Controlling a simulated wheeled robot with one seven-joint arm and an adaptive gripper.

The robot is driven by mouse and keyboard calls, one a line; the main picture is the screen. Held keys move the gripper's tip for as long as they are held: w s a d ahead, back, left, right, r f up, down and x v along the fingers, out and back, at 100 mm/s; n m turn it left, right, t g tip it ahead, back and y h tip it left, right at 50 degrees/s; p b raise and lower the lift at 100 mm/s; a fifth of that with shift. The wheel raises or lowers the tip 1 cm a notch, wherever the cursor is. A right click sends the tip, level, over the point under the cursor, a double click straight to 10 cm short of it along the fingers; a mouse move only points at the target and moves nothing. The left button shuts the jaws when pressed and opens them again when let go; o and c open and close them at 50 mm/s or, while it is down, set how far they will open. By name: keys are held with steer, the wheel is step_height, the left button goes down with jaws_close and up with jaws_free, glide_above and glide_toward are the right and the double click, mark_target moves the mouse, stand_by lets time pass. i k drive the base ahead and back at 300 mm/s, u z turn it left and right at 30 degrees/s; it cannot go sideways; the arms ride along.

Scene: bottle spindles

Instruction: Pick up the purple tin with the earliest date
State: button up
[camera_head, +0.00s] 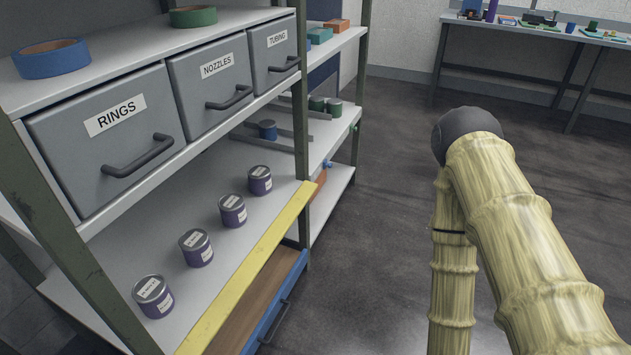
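Several purple tins stand upright in a row on the white shelf (100,280) below the drawers. The nearest tin (165,305) is at lower left, followed by a second tin (197,255), a third tin (233,215) and the farthest tin (261,184). Each has a pale label on its lid and one on its side. The writing on them is too small to read, so I cannot tell the dates. My arm shows at the right with a pale yellow, bamboo-like cover and a dark rounded joint. My gripper is not in view.
A yellow strip (245,270) runs along the shelf's front edge. Grey drawers labelled RINGS (70,140), NOZZLES (190,85) and TUBING (265,60) hang above the tins. A green post (303,120) stands beyond the farthest tin. The floor (390,200) between shelf and arm is clear.

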mark_target(259, 176)
steer(key=z, duration=0.65)
steer(key=i, duration=0.8)
steer(key=u, duration=1)
steer(key=i, duration=0.4)
steer(key=k, duration=1.3)
steer(key=u, duration=0.9)
